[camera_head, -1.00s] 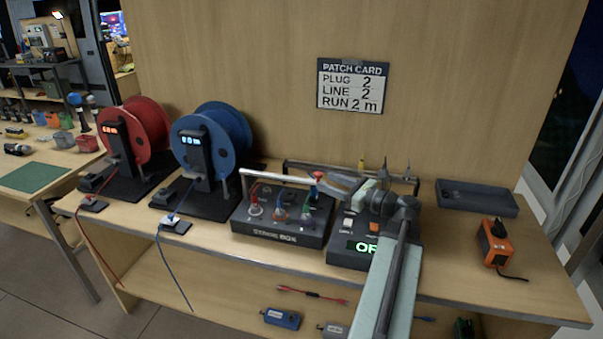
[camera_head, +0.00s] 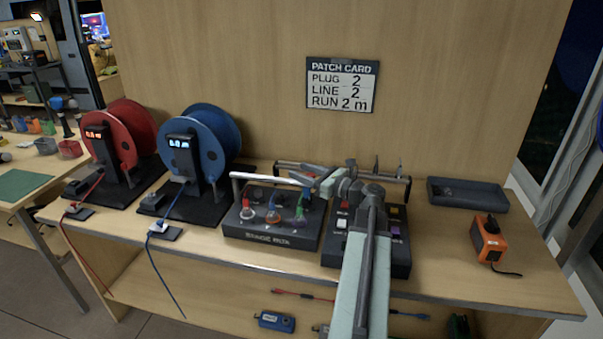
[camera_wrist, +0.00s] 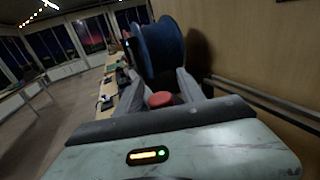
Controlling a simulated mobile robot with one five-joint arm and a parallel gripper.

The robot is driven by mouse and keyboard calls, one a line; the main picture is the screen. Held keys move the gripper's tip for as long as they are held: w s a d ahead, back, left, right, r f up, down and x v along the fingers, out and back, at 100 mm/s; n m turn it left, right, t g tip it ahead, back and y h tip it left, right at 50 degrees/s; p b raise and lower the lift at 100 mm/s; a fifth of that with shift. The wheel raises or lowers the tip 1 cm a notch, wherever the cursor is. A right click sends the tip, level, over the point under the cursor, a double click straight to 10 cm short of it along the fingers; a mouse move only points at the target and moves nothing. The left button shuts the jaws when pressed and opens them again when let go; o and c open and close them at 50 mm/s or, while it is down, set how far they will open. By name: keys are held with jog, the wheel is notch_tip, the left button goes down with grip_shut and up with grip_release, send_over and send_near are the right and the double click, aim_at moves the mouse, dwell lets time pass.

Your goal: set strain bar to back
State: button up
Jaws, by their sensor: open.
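A pale metal bar (camera_head: 265,179), which looks like the strain bar, runs across the top of the dark stage box (camera_head: 270,239) on raised supports. My gripper (camera_head: 316,180) is open at the bar's right end. In the wrist view a round red knob (camera_wrist: 160,99) shows between and just beyond the two spread fingers (camera_wrist: 163,92); I cannot tell whether they touch it. The knob is mostly hidden by my gripper in the head view. My arm covers part of the box.
A dark rail (camera_head: 290,166) stands behind the box. Red (camera_head: 131,137) and blue (camera_head: 214,143) cable reels are at left. A button unit (camera_head: 397,262) lies under my arm. An empty grey tray (camera_head: 467,195) and orange device (camera_head: 489,240) are at right. A patch card (camera_head: 342,85) hangs behind.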

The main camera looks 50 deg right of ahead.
grip_shut()
dwell(1.4)
